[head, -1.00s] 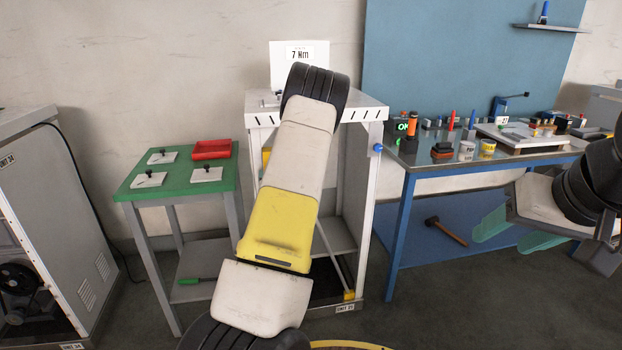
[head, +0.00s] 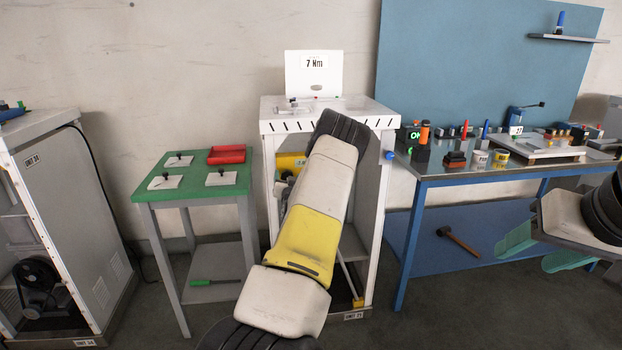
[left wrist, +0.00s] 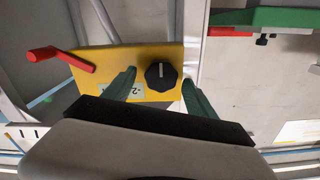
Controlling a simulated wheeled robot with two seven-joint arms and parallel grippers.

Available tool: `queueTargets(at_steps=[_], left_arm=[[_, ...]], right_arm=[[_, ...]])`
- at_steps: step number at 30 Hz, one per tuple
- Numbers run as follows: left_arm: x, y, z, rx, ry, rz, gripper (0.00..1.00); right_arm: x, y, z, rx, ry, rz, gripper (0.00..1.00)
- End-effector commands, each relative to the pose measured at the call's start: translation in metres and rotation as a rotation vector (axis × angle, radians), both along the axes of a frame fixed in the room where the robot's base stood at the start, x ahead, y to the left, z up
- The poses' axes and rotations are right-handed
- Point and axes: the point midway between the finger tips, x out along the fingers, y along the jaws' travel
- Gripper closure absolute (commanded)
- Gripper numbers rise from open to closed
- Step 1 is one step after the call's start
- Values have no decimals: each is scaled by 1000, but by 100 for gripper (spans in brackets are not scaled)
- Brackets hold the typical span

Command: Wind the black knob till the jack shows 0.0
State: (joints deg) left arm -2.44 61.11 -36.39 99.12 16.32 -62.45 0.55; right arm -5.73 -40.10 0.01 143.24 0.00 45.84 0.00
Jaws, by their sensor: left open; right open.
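The black knob (left wrist: 161,75) is round with a pale mark and sits on a yellow panel (left wrist: 97,60). My left gripper (left wrist: 159,77) is open, with one green finger on each side of the knob; I cannot tell whether they touch it. A pale readout (left wrist: 126,91) is partly behind the left finger, and its figures cannot be read surely. In the head view the yellow panel (head: 291,164) shows inside a white cabinet (head: 268,150), and my own arm hides the knob and left gripper. My right gripper (head: 522,256) is open and empty at the right.
A red lever (left wrist: 60,58) sticks out at the panel's left end. A green table (head: 195,190) with a red tray (head: 227,154) stands left of the cabinet. A blue workbench (head: 440,178) with many small items stands to the right. A hammer (head: 457,239) lies on its lower shelf.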

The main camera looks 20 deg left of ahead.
Motion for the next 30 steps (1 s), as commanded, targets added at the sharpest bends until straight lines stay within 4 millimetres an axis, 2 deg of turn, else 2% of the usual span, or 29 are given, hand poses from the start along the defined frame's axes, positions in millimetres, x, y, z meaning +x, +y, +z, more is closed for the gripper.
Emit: queueTargets(at_steps=[4,5,14,23,30], left_arm=[[0,0,0,0,0,0,34],[0,0,0,0,0,0,38],[0,0,0,0,0,0,97],[-1,1,1,-33,-22,2,97],[-2,3,1,-152,-95,3,97]], right_arm=[[0,0,0,0,0,0,45],[0,0,0,0,0,0,45],[0,0,0,0,0,0,45],[0,0,0,0,0,0,45],[0,0,0,0,0,0,45]])
